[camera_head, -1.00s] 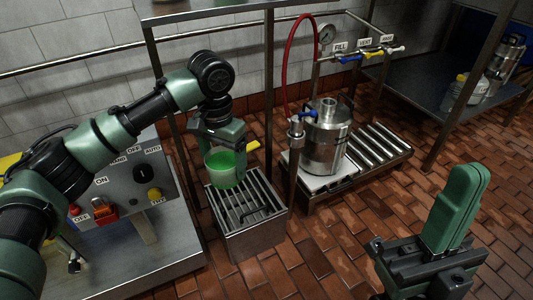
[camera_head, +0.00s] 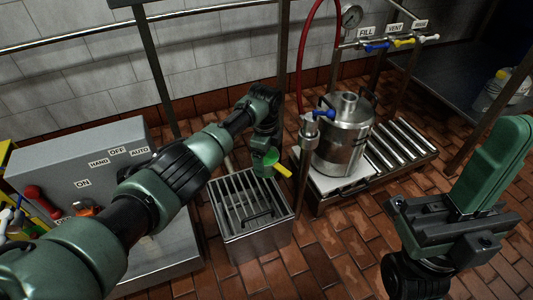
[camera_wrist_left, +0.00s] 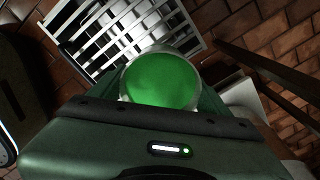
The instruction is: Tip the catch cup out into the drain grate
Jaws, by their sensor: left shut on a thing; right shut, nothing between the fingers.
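The catch cup (camera_head: 270,160) is a small green-tinted cup, held by my left gripper (camera_head: 266,158) near the back right corner of the drain grate. A yellow piece, seemingly its handle, sticks out to the right. In the left wrist view the cup (camera_wrist_left: 160,82) shows its round mouth and bright green inside; I cannot tell how far it is tilted. The drain grate (camera_head: 240,207) is a barred metal top on a steel box; its bars (camera_wrist_left: 88,42) also show behind the cup in the wrist view. My right gripper (camera_head: 428,222) is shut and empty at the right.
A steel keg (camera_head: 343,140) stands on a roller platform (camera_head: 405,155) right of the grate, with a thin post (camera_head: 305,165) between. A red hose (camera_head: 303,60) hangs above. A grey control box (camera_head: 85,165) is at left. Tiled floor in front is free.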

